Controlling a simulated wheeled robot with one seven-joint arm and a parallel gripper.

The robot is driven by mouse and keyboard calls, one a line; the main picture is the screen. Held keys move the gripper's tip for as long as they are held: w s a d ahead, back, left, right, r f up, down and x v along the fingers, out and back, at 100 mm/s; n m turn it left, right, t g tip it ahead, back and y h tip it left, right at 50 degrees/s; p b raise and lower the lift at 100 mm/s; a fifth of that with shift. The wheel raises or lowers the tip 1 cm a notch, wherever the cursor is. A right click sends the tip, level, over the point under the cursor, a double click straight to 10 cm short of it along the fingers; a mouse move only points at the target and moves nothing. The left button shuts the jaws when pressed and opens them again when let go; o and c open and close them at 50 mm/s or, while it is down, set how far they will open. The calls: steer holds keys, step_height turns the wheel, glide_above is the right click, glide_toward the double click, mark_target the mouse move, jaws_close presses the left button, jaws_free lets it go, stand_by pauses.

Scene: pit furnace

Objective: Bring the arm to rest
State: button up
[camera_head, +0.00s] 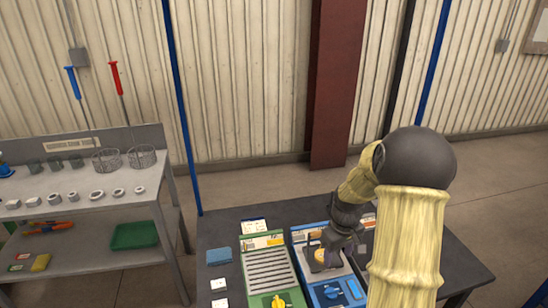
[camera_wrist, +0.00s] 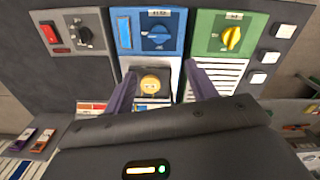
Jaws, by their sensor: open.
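My arm, in a pale yellow sleeve, reaches down over the dark table (camera_head: 215,240) in the head view. My gripper (camera_head: 335,243) is over the blue device (camera_head: 330,285). In the wrist view my gripper (camera_wrist: 162,88) is open, its two purple-grey fingers apart. A round yellow piece (camera_wrist: 150,84) sits on a dark square part of the blue device and shows between the fingers. I cannot tell how high the fingers are above it. Nothing is seen gripped.
A green device (camera_head: 268,268) with a yellow knob stands beside the blue one. A third device (camera_wrist: 75,33) with a red switch is on the other side. A blue block (camera_head: 219,256) and small white blocks lie at the table's left. A grey workbench (camera_head: 90,185) stands further left.

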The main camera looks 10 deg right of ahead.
steer(key=s+a+r+m+t+p, duration=0.2)
steer(key=s+a+r+m+p, duration=0.1)
steer(key=s+a+r, duration=0.7)
steer(key=s+a, duration=0.3)
steer(key=shift+s+a+t, duration=0.25)
steer(key=shift+s+t, duration=0.05)
